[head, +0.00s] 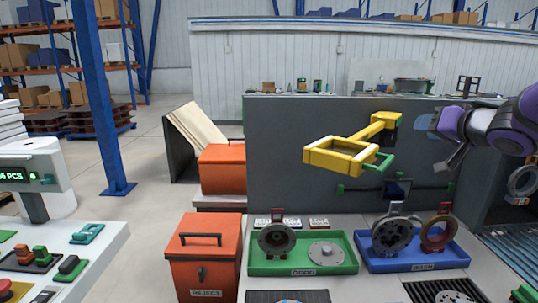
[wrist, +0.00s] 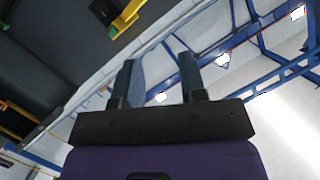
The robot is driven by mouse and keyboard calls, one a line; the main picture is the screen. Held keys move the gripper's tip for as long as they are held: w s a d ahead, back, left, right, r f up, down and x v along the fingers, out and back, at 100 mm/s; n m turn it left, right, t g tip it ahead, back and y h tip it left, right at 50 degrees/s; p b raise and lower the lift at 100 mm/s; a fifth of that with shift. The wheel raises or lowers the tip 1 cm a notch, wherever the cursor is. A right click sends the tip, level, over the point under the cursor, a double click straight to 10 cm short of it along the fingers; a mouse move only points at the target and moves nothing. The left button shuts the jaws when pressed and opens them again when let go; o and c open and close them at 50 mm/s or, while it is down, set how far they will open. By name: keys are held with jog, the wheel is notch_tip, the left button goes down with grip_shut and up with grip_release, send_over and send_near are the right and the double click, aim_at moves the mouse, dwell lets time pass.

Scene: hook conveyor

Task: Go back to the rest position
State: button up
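My purple arm enters at the right of the head view, and my gripper (head: 440,143) is raised in front of the grey panel. The wrist view shows its two fingers (wrist: 156,65) spread apart with nothing between them. A yellow frame with green parts (head: 340,157) is to the left of my gripper and apart from it. A grey ring (head: 522,182) shows at the right edge below my arm, apart from the fingers; what holds it up is unclear.
A green tray (head: 257,268) and a blue tray (head: 375,265) hold round metal parts on the bench. Orange bins (head: 203,262) stand left of them. A grey panel (head: 280,150) rises behind. A control desk (head: 95,255) is at lower left.

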jog(key=s+a+f+n+g+h, duration=0.1)
jog(key=s+a+g, duration=0.1)
jog(key=s, duration=0.7)
jog(key=s+a+f+n+g+h, duration=0.1)
jog(key=s+g, duration=0.3)
jog(key=s, duration=0.5)
jog(key=s+a+f+g+h, duration=0.1)
jog(key=s+a+f+g, duration=0.1)
jog(key=s, duration=0.8)
jog(key=shift+a+f+n+g+h, duration=0.2)
jog(key=shift+a+n+g+h, duration=0.15)
jog(key=shift+a+g, duration=0.35)
